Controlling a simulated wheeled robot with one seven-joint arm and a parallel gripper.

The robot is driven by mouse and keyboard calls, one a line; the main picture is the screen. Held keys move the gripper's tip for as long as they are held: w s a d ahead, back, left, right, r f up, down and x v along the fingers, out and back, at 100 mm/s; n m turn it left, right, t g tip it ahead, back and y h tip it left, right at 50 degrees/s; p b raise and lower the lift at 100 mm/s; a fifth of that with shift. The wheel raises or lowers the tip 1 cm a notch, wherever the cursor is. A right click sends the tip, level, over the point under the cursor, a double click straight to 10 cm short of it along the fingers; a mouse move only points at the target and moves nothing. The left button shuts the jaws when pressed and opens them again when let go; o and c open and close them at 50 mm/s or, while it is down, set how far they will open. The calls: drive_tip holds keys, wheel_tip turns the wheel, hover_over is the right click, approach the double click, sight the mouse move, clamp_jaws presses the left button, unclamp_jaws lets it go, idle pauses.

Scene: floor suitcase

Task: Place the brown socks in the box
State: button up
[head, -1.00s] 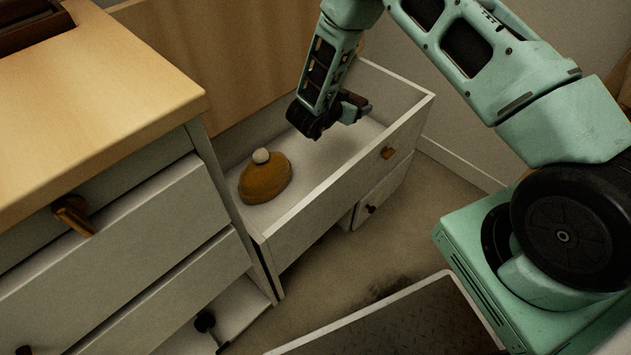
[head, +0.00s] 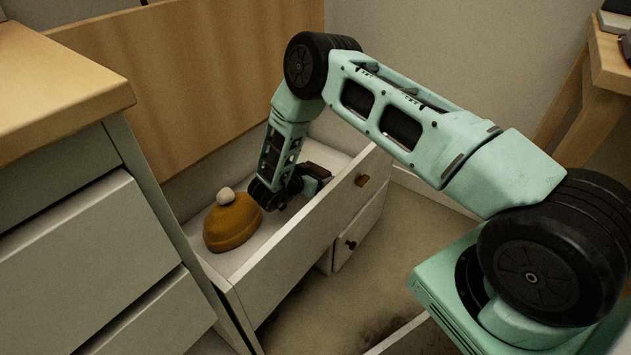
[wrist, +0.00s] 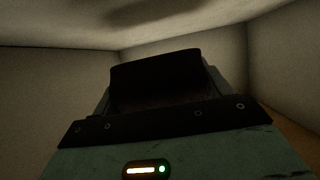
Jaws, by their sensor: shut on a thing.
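My gripper (head: 298,188) is down inside the open drawer (head: 300,232), just right of an orange-brown hat. It is shut on a dark brown bundle (head: 316,171), which looks like the brown socks and sticks out on its right side. In the wrist view the dark brown socks (wrist: 155,80) fill the space in front of the gripper, and its fingertips are hidden. I cannot clearly make out a box; only a pale rim with a dark inside shows at the bottom edge of the head view.
The orange-brown hat (head: 232,220) with a white pompom lies in the drawer. The drawer's front wall stands between my gripper and the open floor (head: 375,285). A dresser (head: 75,235) is at left, a wooden table (head: 605,70) at upper right.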

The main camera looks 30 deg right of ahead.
drive_tip(key=shift+f, duration=0.45)
drive_tip(key=shift+f, duration=0.55)
drive_tip(key=shift+f, duration=0.1)
drive_tip(key=o, duration=1)
